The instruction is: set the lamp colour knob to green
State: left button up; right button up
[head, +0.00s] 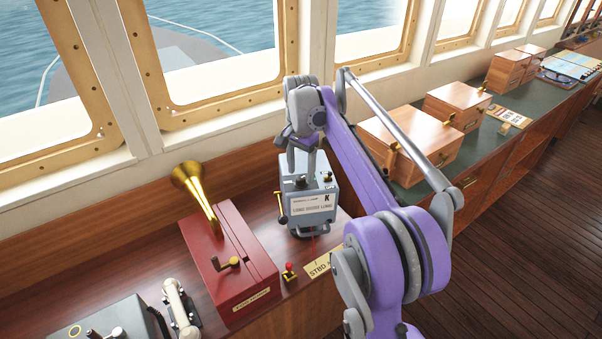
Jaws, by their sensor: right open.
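The signal lamp (312,207) is a grey-blue box on the wooden counter, with a white label reading K and LONG SHORT LONG. A brass lever (281,207) is on its left side. Small dark parts show on its top, partly covered by my gripper; I cannot tell which is the colour knob or what colour it is set to. My right gripper (302,165) is open and points down over the lamp's top. Its fingertips are close to the top; I cannot tell whether they touch anything. My left gripper is not in view.
A red box with a brass horn (194,190) and crank stands left of the lamp. A small red-topped button (289,268) and a STBD plate (319,267) are in front. A telephone handset (180,305) lies farther left. Wooden boxes (412,139) stand on the green counter at right.

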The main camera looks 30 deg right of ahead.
aim_at(301, 178)
notch_tip(301, 178, up, 9)
jog(key=shift+p, duration=0.45)
jog(key=s+a+f+n+t, duration=0.3)
jog(key=s+a+f+n, duration=0.3)
jog(key=s+a, duration=0.4)
jog(key=s+a+f+n+t, duration=0.1)
jog(key=s+a+f+n, duration=0.1)
jog(key=s+f, duration=0.4)
jog(key=s+a+f+n+t, duration=0.2)
jog(key=s+a+f+n, duration=0.1)
jog(key=s+f+n, duration=0.2)
jog(key=s+f, duration=0.2)
jog(key=s, duration=0.1)
jog(key=shift+s+f, duration=0.15)
jog(key=shift+s, duration=0.1)
